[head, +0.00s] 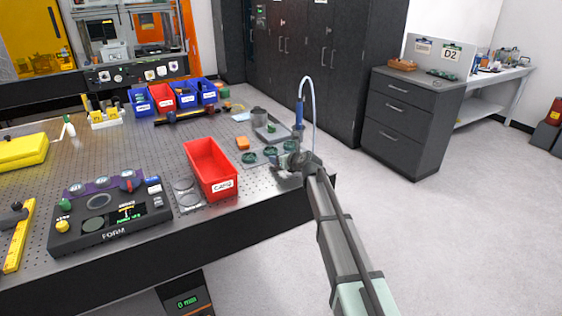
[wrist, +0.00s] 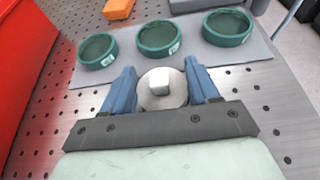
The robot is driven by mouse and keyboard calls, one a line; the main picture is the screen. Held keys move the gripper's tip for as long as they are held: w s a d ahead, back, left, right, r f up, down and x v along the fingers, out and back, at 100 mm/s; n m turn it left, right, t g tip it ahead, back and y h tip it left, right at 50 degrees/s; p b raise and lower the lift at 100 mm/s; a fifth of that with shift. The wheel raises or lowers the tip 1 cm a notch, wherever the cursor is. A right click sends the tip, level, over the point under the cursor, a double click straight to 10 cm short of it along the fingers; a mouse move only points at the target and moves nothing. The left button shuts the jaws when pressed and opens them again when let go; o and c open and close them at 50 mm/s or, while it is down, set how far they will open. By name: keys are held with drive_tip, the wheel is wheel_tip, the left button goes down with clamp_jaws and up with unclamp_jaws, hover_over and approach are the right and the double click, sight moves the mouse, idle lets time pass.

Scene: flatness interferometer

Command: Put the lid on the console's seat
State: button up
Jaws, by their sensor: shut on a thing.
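My gripper (wrist: 162,70) is shut on a pale round lid (wrist: 157,98) with a light knob, held between its two blue fingers. In the head view my gripper (head: 294,161) is over the right edge area of the perforated table; the lid is not clear there. The black console (head: 105,222), marked FORM, stands at the left, well away from my gripper. Its top has a dark ringed round recess (head: 99,201) and a grey-green round area (head: 93,224); I cannot tell which is the seat.
Three green rings (wrist: 159,37) lie on a grey mat (wrist: 258,52) just beyond my gripper. A red bin (head: 222,186) stands between gripper and console, beside a plate with two circles (head: 187,193). An orange block (head: 243,143) and blue bins (head: 141,103) are farther back.

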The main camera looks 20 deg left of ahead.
drive_tip(key=shift+c, duration=0.5)
wheel_tip(320, 180, up, 10)
drive_tip(key=shift+f, duration=0.15)
drive_tip(key=s+f+n+g+y, duration=0.1)
drive_tip(key=s+n+g, duration=0.1)
drive_tip(key=s, duration=0.3)
drive_tip(key=s+f+n+g+y, duration=0.1)
drive_tip(key=s+n+g, duration=0.1)
drive_tip(key=s, duration=0.3)
drive_tip(key=s+f+n+g+y, duration=0.1)
drive_tip(key=s+n+g, duration=0.2)
drive_tip(key=s, duration=0.2)
drive_tip(key=shift+a+f+y, duration=0.3)
drive_tip(key=shift+a+f, duration=0.05)
drive_tip(key=s+d+f+n+g, duration=0.1)
drive_tip(key=s+d+f+g, duration=0.15)
drive_tip(key=s+d, duration=0.45)
drive_tip(key=s+d+f+m+t, duration=0.1)
drive_tip(key=d+f+m+t, duration=0.1)
drive_tip(key=d, duration=1)
drive_tip(key=s+d+f+m+t+h, duration=0.1)
drive_tip(key=d+f, duration=0.4)
drive_tip(key=d, duration=0.7)
drive_tip(key=s+d+f+m+t+h, duration=0.1)
drive_tip(key=s+d+f+m+t, duration=0.2)
drive_tip(key=d, duration=1)
drive_tip(key=shift+s+f+t, duration=0.2)
drive_tip(key=shift+f+t, duration=0.3)
drive_tip(key=shift+t, duration=0.45)
